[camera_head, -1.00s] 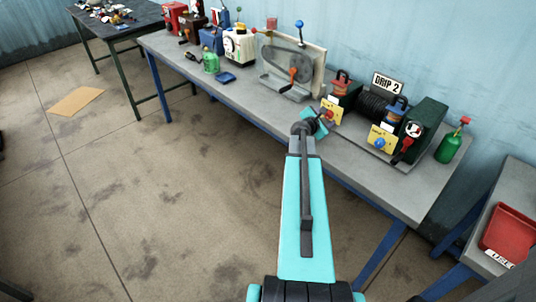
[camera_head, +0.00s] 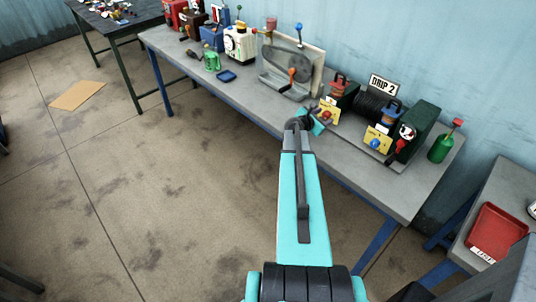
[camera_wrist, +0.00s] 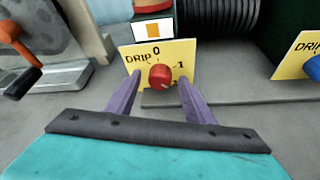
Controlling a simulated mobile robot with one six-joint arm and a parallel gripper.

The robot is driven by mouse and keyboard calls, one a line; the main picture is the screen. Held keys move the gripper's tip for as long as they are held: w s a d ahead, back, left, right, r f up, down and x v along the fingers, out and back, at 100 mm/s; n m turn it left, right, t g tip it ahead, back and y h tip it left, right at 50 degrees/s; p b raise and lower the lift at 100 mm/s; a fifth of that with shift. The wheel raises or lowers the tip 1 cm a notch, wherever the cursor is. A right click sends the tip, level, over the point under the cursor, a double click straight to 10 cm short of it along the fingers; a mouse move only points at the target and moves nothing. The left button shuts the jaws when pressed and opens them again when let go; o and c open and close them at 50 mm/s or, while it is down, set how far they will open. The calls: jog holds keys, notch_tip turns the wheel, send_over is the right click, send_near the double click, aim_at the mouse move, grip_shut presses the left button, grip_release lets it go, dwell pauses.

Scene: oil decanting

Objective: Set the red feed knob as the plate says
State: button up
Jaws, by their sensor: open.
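The red feed knob (camera_wrist: 160,77) sits on a yellow dial card (camera_wrist: 181,56) marked DRIP, 0 and 1 in the wrist view. My gripper (camera_wrist: 158,90) is open, with one purple finger on each side below the knob, and does not visibly hold it. Whether the fingertips touch the card I cannot tell. In the head view my gripper (camera_head: 318,122) is at the machine's left dial card (camera_head: 328,110), and the knob there is small. A white plate (camera_head: 383,84) reading DRIP 2 stands above the machine.
A blue knob (camera_head: 376,144) on a second yellow card is to the right. A green machine block (camera_head: 424,122) and green bottle (camera_head: 444,144) stand further right. A grinder with an orange-handled lever (camera_wrist: 18,62) is close at left.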

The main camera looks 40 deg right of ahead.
jog(key=shift+r, duration=0.1)
jog(key=shift+a, duration=0.4)
jog(key=b+v, duration=0.4)
jog(key=v, duration=0.9)
jog(key=w+a+f+n+y, duration=0.1)
jog(key=w+a+f, duration=0.2)
jog(key=a+f, duration=0.4)
jog(key=w+a+f+t+y, duration=0.1)
jog(key=w+a+f, duration=0.3)
jog(key=a+f, duration=0.3)
jog(key=shift+a+f+n+y+b, duration=0.2)
jog(key=shift+a+n+y+b, duration=0.2)
jog(key=shift+a, duration=0.3)
